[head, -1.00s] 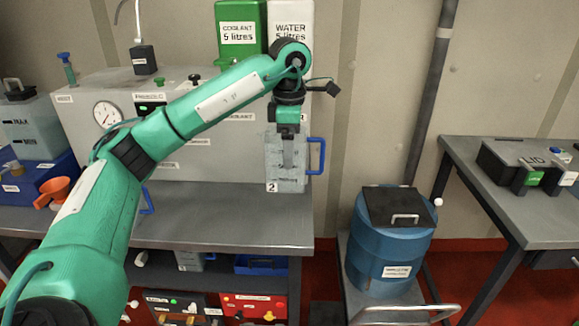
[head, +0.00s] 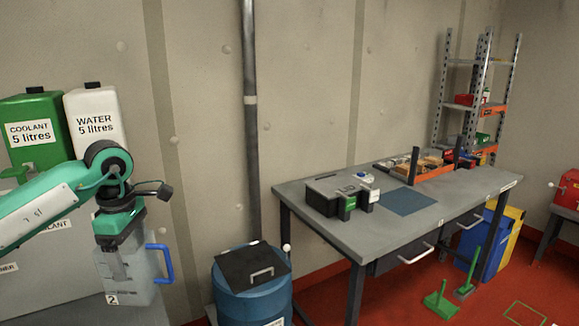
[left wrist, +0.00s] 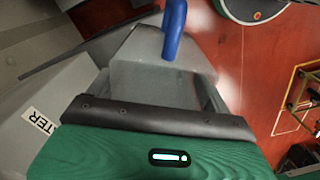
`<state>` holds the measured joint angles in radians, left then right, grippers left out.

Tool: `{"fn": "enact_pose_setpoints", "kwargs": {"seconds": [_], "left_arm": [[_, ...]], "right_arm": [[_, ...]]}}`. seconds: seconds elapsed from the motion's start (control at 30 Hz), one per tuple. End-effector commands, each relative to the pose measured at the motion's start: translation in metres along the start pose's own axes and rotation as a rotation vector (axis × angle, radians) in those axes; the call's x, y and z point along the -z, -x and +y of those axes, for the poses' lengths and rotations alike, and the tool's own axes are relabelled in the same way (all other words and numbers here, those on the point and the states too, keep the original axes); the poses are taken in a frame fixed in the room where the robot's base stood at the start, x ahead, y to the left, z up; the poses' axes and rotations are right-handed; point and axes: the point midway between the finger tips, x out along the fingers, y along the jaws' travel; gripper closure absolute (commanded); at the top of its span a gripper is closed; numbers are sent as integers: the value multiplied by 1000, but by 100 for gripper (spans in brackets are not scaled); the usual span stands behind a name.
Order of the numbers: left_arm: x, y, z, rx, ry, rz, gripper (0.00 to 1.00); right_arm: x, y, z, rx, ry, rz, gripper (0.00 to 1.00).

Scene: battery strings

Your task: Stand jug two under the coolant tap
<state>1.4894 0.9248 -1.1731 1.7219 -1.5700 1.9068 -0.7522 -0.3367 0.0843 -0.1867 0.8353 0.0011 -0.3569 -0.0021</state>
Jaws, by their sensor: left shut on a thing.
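Jug two (head: 143,278), a translucent grey jug with a blue handle and a "2" label, is at the lower left in the head view. My left gripper (head: 119,262) is shut on it from above, and the jug hangs upright below. I cannot tell whether its base touches the bench. The jug with its blue handle also shows in the left wrist view (left wrist: 160,70). The coolant tap is not in view; a partly cut-off label ending in "LANT" shows on the grey cabinet (head: 45,262) behind my arm. My right gripper is not in view.
Green coolant (head: 33,130) and white water (head: 95,125) containers stand above the cabinet. A blue drum (head: 255,303) with a black lid is right of the jug. A grey workbench (head: 340,225) with a black box (head: 335,195) is further right, then a shelf rack (head: 480,100).

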Motion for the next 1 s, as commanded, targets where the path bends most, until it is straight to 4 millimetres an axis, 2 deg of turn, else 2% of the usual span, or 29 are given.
{"fn": "enact_pose_setpoints", "kwargs": {"seconds": [0.3,0.6,0.8,1.0], "left_arm": [[-47,-52,-24,3,-647,0,43],[-88,-96,-59,3,-1251,-2,43],[-105,-113,-78,1,-1514,-1,43],[-110,-119,-84,0,-1602,0,43]], "right_arm": [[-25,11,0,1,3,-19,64],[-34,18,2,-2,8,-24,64],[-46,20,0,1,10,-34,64],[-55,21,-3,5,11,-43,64]]}}
